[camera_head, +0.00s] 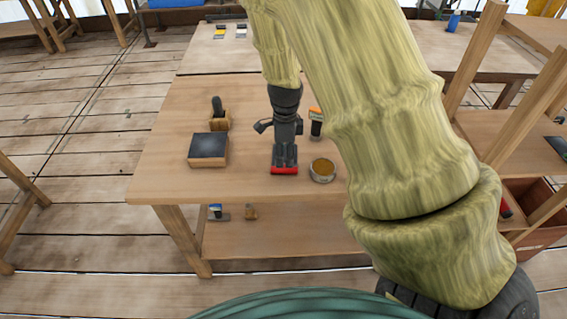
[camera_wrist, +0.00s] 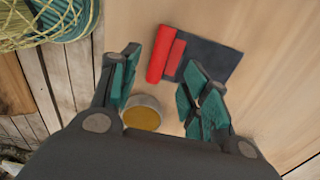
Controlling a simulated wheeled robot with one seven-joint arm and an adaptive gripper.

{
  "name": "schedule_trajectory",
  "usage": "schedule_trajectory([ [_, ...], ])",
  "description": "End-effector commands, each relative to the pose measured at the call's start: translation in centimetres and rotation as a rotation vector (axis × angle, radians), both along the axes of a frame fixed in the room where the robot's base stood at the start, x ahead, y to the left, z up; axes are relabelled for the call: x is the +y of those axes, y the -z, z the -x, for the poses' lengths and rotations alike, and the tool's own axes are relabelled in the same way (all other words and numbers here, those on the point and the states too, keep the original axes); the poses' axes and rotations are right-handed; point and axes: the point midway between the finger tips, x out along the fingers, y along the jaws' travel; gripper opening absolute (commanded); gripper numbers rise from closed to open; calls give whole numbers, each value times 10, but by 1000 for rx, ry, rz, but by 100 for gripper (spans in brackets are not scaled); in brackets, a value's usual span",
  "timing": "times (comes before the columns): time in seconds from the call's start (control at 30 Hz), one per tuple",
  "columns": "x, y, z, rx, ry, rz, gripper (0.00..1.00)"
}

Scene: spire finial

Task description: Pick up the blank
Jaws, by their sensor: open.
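I cannot tell for certain which object is the blank. A red cylinder (camera_wrist: 160,54) with a shorter red bar beside it lies on the table, next to a dark flat piece (camera_wrist: 212,59). In the head view a red strip (camera_head: 284,171) shows just under my gripper (camera_head: 285,155). In the wrist view my gripper (camera_wrist: 163,72) has its teal-padded fingers apart, with nothing held. The red cylinder appears between and beyond the fingertips. A round tin (camera_wrist: 141,112) with amber contents also shows between the fingers; the head view shows this tin (camera_head: 322,169) right of my gripper.
A wooden block with a dark top (camera_head: 208,150) and a wooden holder with a dark handle (camera_head: 219,115) stand left on the table (camera_head: 160,168). An orange-topped item (camera_head: 316,122) stands right of my gripper. The table's front left is clear.

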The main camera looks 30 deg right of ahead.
Motion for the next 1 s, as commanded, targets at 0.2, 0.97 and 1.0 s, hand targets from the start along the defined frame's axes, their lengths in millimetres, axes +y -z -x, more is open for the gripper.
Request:
schedule_trajectory([
  [0.2,1,14,0,3,-1,-1,46],
  [0.97,3,52,-3,-1,-3,1,28],
  [1.0,3,52,-3,-1,-3,1,21],
])
